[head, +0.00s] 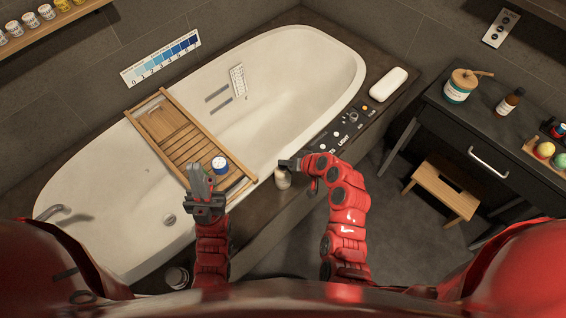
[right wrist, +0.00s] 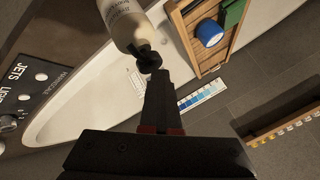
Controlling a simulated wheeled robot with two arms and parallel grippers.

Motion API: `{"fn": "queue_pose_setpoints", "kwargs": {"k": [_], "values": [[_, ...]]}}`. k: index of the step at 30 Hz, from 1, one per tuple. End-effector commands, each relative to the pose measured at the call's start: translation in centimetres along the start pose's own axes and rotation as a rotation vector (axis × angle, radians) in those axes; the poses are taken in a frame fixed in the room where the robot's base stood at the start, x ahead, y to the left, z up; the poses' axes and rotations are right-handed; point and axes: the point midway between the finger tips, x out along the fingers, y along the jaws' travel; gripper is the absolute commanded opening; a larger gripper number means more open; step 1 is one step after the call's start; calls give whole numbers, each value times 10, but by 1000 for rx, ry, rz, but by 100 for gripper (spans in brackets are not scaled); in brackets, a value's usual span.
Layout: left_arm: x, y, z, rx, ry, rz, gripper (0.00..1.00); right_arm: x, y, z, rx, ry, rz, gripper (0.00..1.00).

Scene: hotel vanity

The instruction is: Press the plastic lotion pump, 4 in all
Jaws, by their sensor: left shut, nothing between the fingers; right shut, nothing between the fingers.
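The lotion pump is a pale bottle (head: 283,180) standing on the dark ledge at the tub's near edge in the head view. In the right wrist view its labelled body (right wrist: 125,22) is at the top, and its black pump head (right wrist: 149,59) points toward my fingers. My right gripper (head: 287,164) is shut and empty at the pump head. Its fingertips (right wrist: 157,76) appear beside or over the head; I cannot tell whether they touch. My left gripper (head: 199,178) is shut and empty above the near end of the wooden bath tray (head: 165,125).
A round blue-and-white item (head: 220,165) sits on the tray close to my left gripper. A control panel (head: 343,137) and a white block (head: 388,84) lie along the ledge to the right. A stool (head: 440,185) and dark vanity (head: 455,130) stand further right.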

Motion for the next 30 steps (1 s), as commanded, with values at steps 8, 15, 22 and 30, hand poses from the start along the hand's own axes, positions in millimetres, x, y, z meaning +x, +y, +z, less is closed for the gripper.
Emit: {"fn": "queue_pose_setpoints", "kwargs": {"k": [8, 15, 22, 30], "values": [[-2, 0, 0, 0, 0, 0, 0, 2, 2, 3, 1, -4, 1, 0], [-2, 0, 0, 0, 0, 0, 0, 2, 1, 3, 1, -5, 1, 0], [4, 0, -1, 0, 0, 0, 0, -6, -5, -3, 0, -4, 0, 0], [9, 0, -2, 0, 0, 0, 0, -14, -11, -9, 0, -4, 0, 0]]}}
